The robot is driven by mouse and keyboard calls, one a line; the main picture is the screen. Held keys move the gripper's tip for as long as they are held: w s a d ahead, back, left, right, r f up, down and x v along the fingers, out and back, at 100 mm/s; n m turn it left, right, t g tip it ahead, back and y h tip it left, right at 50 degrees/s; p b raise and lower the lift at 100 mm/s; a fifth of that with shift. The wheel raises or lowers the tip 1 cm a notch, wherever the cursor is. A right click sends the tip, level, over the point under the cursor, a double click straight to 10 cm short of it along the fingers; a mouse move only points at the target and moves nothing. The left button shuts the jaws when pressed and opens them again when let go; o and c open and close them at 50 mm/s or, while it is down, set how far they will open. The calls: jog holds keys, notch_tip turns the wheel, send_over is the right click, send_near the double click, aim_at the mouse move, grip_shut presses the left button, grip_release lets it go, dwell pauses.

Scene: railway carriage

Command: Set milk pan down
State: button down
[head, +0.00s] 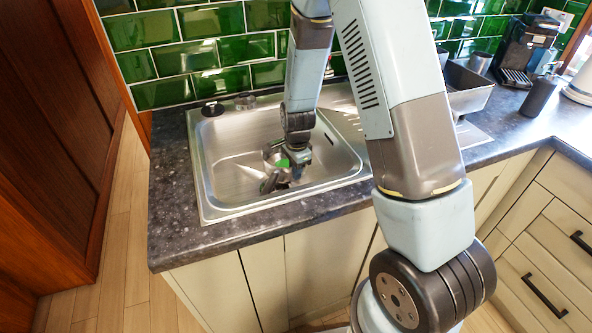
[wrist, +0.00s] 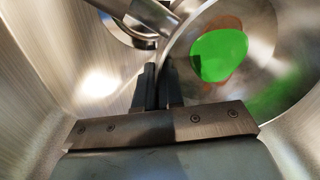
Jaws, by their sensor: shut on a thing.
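The milk pan (wrist: 262,60) is a round shiny metal pan, seen at the right of the wrist view. A bright green patch with an orange-brown edge shows inside it. My gripper (wrist: 158,72) is shut on the pan's near rim, with its two dark fingers close together. In the head view my gripper (head: 270,182) is down inside the steel sink basin (head: 228,150), and the pan (head: 271,150) shows only in part behind my wrist. Whether the pan's base touches the basin floor is hidden.
A round metal drain (wrist: 122,32) and a metal tube beside it show in the wrist view. The basin walls stand close around. Dark worktop (head: 175,175) surrounds the sink, with green tiles (head: 180,55) behind. A coffee machine (head: 527,45) and dark bottle (head: 537,96) stand at right.

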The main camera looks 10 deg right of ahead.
jog(key=shift+f, duration=0.15)
dwell(0.3)
jog(key=c, duration=1.2)
grip_release()
jog(key=shift+c, duration=0.2)
jog(key=c, duration=0.3)
jog(key=shift+c, duration=0.2)
jog(key=shift+s+r, duration=0.1)
jog(key=shift+r, duration=2.4)
